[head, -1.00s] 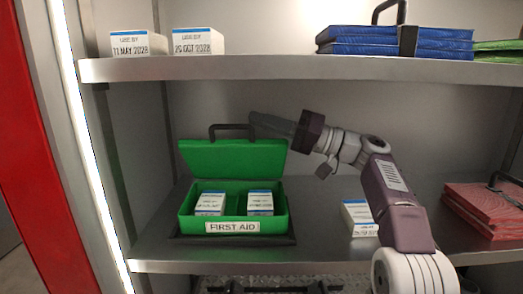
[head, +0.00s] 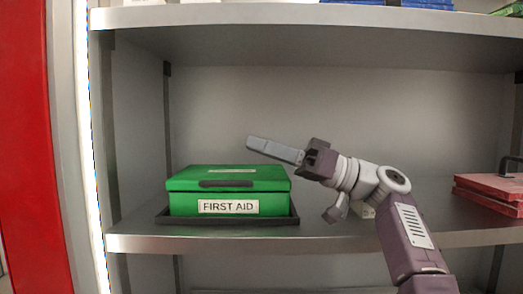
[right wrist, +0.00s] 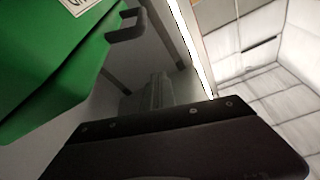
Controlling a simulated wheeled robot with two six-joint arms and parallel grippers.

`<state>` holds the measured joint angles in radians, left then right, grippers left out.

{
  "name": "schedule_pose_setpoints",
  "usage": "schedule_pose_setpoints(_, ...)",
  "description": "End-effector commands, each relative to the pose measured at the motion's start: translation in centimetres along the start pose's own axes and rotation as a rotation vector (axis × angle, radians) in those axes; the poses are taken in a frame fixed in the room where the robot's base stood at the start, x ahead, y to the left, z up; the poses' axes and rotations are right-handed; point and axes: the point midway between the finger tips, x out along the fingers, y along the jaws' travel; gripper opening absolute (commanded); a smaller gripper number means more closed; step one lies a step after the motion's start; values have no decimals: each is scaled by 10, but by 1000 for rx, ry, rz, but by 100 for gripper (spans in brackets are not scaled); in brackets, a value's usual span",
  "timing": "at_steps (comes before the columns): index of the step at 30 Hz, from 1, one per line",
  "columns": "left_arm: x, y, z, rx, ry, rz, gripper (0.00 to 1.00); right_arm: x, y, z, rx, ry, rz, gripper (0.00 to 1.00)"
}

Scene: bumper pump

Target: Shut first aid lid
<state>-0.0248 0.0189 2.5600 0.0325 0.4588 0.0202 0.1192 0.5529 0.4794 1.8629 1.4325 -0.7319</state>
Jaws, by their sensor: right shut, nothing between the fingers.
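The green first aid box (head: 185,204) sits on a dark tray (head: 293,217) on the middle shelf, at the left in the head view. Its lid (head: 228,178) lies down over the box, with the dark handle at its front edge. The inside of the box is hidden. In the right wrist view the box (right wrist: 45,60) fills the upper left, with its handle beside it. My right gripper (head: 250,142) is shut and empty, above and behind the lid's right part, apart from it in the head view. My left gripper is not in view.
The shelf (head: 400,237) has a front edge below the box, and an upper shelf (head: 300,18) runs above. A white box is mostly hidden behind my right arm. A red upright (head: 22,150) stands at the far left.

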Motion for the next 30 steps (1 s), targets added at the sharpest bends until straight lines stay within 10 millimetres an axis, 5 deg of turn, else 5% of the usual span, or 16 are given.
schedule_pose_setpoints(20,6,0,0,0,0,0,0,-4,2,4,1,1,1,0)
schedule_pose_setpoints(30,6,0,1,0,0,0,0,-58,-1,-6,1,2,5,0)
